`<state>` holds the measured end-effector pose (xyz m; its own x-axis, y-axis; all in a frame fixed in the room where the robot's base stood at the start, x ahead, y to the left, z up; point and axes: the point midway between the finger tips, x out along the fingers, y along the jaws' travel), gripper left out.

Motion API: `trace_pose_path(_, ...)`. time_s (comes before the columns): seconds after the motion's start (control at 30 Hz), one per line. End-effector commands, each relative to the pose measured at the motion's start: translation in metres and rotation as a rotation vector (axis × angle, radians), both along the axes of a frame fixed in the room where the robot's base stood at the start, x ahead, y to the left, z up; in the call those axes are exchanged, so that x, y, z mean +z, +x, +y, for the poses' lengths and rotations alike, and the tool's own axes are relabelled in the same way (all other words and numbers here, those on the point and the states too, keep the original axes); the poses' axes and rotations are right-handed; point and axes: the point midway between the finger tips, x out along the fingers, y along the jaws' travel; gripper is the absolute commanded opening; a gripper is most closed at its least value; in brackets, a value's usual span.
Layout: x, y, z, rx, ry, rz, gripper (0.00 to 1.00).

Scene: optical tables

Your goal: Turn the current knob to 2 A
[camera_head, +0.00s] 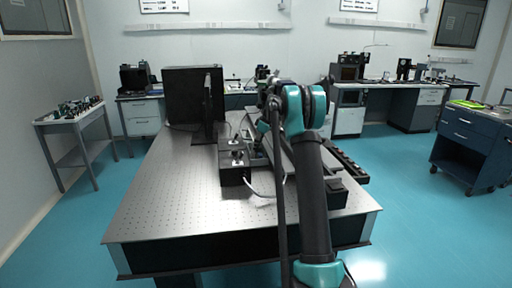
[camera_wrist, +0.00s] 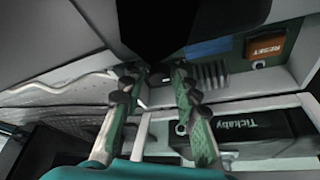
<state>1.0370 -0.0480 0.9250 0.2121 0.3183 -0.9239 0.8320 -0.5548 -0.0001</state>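In the wrist view, the two green fingers of my gripper (camera_wrist: 156,72) reach up from the bottom and stand apart, with tips drawn toward each other. A small dark round part (camera_wrist: 159,80) sits between the tips. It may be the current knob, but no label or scale is readable, and I cannot tell whether the fingers touch it. In the head view my arm hides most of the gripper and the panel, so the knob cannot be made out.
A black box marked Tickaby (camera_wrist: 245,127) lies right of the fingers. A large black shape (camera_wrist: 185,22) blocks the top of the wrist view. A monitor (camera_head: 190,95) and black boxes (camera_head: 234,168) stand on the optical table (camera_head: 160,205). The table's front left is clear.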

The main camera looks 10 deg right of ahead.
Motion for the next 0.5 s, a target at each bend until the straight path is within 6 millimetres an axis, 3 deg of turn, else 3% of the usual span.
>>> trace_pose_path(0.07, 0.0002, 0.0, -0.0001, 0.0, 0.0, 0.0, 0.3)
trace_pose_path(0.3, 0.0004, -0.0001, -0.0001, 0.0, 0.0, 0.0, 0.02)
trace_pose_path(0.5, 0.0005, -0.0002, -0.0001, -0.004, 0.0, -0.001, 0.0)
